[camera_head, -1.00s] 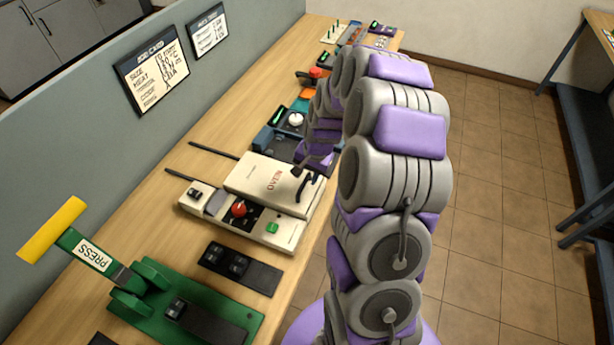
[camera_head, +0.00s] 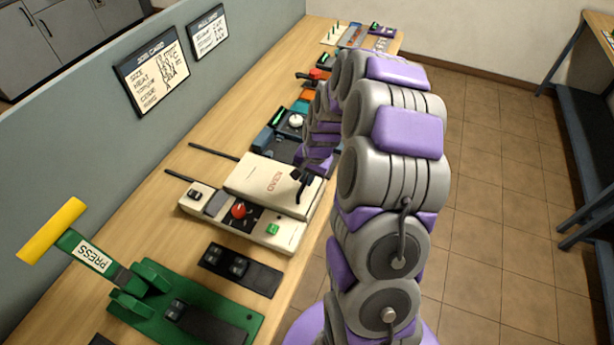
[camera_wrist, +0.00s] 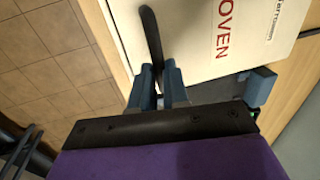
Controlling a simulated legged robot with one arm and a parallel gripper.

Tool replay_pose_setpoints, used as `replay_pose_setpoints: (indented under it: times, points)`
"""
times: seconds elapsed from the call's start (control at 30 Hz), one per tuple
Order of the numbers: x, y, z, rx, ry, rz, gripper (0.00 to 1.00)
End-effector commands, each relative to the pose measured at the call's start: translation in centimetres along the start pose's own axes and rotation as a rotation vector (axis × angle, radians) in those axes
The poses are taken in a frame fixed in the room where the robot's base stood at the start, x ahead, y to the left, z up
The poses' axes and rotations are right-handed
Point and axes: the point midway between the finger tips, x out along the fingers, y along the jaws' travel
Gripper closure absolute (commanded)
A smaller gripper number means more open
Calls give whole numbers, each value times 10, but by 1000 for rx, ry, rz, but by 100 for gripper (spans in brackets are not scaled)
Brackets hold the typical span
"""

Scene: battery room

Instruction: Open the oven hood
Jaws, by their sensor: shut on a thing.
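The cream oven hood (camera_head: 272,182), lettered OVEN, lies low over the oven base (camera_head: 286,236) on the bench. The hood also shows in the wrist view (camera_wrist: 200,30), with its dark handle (camera_wrist: 151,38) along the near edge. My gripper (camera_wrist: 160,82) has its two blue fingers on either side of the handle, shut on it. In the head view, my gripper (camera_head: 303,182) is at the hood's right edge, small and partly hidden by my arm.
The oven base carries a red knob (camera_head: 239,210) and a green button (camera_head: 272,229). A green press (camera_head: 150,290) with a yellow handle stands nearer. Several devices line the bench beyond. A partition (camera_head: 100,120) runs along the left; the floor at right is clear.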

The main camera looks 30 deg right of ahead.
Motion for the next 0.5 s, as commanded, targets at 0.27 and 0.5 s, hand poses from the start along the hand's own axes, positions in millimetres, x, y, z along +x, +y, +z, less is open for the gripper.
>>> replay_pose_setpoints:
  times: [0.27,0.5]
  points:
    - [0,0,0,0,0,0,100]
    - [1,-13,0,-3,0,1,100]
